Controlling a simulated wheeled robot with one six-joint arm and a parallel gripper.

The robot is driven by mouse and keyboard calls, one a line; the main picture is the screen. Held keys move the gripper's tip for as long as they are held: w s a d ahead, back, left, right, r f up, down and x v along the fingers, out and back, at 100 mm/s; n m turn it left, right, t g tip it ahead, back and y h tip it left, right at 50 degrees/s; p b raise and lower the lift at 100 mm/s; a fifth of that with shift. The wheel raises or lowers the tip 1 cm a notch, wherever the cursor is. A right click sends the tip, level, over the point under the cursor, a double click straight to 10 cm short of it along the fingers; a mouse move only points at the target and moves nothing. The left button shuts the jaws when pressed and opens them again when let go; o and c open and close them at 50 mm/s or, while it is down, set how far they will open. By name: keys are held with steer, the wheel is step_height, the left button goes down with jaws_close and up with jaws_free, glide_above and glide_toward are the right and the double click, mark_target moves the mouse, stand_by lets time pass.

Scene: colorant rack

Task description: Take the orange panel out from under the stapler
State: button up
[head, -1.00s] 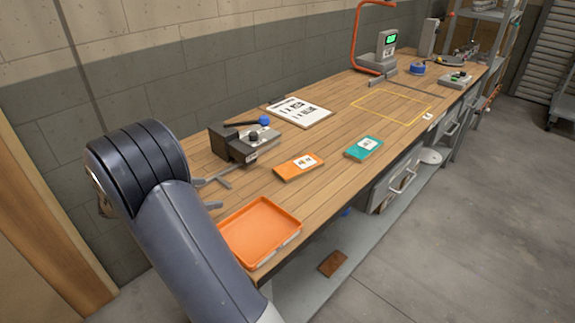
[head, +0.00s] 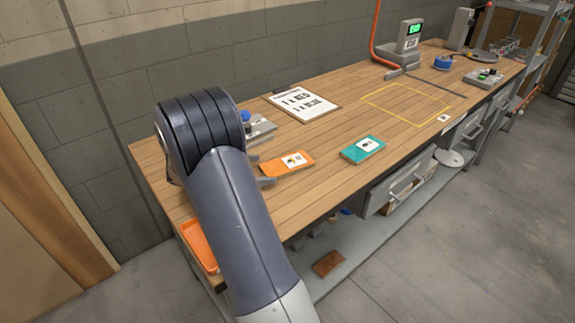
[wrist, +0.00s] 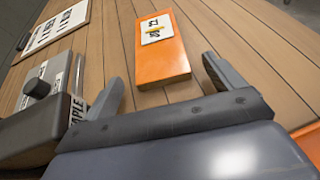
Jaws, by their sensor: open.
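The orange panel (head: 292,160), with a white label, lies flat on the wooden bench. It is beside the stapler, uncovered and apart from it. The stapler (head: 262,130) is a grey block with a blue part, largely hidden behind my arm in the head view. In the wrist view the stapler (wrist: 38,118) is at the left, with a black knob and a partly hidden label. My gripper (head: 260,171) is open and empty at the panel's left end. In the wrist view the panel (wrist: 163,66) appears between and beyond the fingers; I cannot tell whether they touch it.
A teal panel (head: 362,150) lies to the right of the orange one. A clipboard sheet (head: 305,103) lies behind. A yellow outlined area (head: 408,101) on the bench is empty. An orange tray (head: 197,246) at the near end is partly behind my arm. A drawer (head: 405,184) stands open below.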

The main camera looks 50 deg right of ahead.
mark_target(276, 167)
steer(key=x, duration=0.4)
steer(key=shift+r, duration=0.25)
steer(key=c, duration=1.2)
